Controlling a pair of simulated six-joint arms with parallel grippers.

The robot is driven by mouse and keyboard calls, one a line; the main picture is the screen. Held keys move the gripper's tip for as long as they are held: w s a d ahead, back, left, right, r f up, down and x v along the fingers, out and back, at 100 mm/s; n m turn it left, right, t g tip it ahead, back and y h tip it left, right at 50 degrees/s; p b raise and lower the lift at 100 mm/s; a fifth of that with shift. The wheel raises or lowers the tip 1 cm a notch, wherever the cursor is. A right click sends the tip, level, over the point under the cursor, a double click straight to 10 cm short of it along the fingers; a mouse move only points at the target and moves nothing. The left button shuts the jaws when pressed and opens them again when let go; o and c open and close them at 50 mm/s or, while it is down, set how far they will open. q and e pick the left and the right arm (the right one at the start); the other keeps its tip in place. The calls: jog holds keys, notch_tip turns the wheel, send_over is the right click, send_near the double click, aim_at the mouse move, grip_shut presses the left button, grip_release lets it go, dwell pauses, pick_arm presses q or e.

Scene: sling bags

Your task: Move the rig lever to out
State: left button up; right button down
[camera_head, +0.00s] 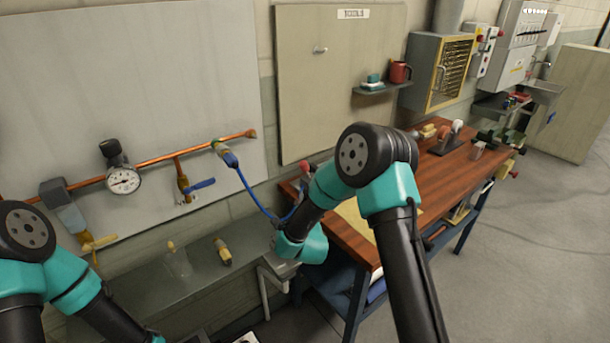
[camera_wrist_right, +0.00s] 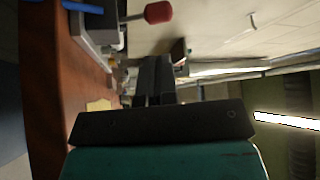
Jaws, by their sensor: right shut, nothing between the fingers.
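A lever with a red knob (camera_wrist_right: 158,13) shows at the top of the right wrist view.
The wooden bench (camera_head: 455,185) carries several tools. On the left wall a copper pipe (camera_head: 150,161) holds a gauge (camera_head: 123,180) and a blue-handled valve (camera_head: 198,186). A blue hose (camera_head: 255,198) hangs near my right arm. A grey shelf (camera_head: 195,290) lies below. Open floor lies right.

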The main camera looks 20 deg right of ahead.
aim_at(304, 169)
jog(key=x, duration=1)
jog(key=shift+r, duration=0.1)
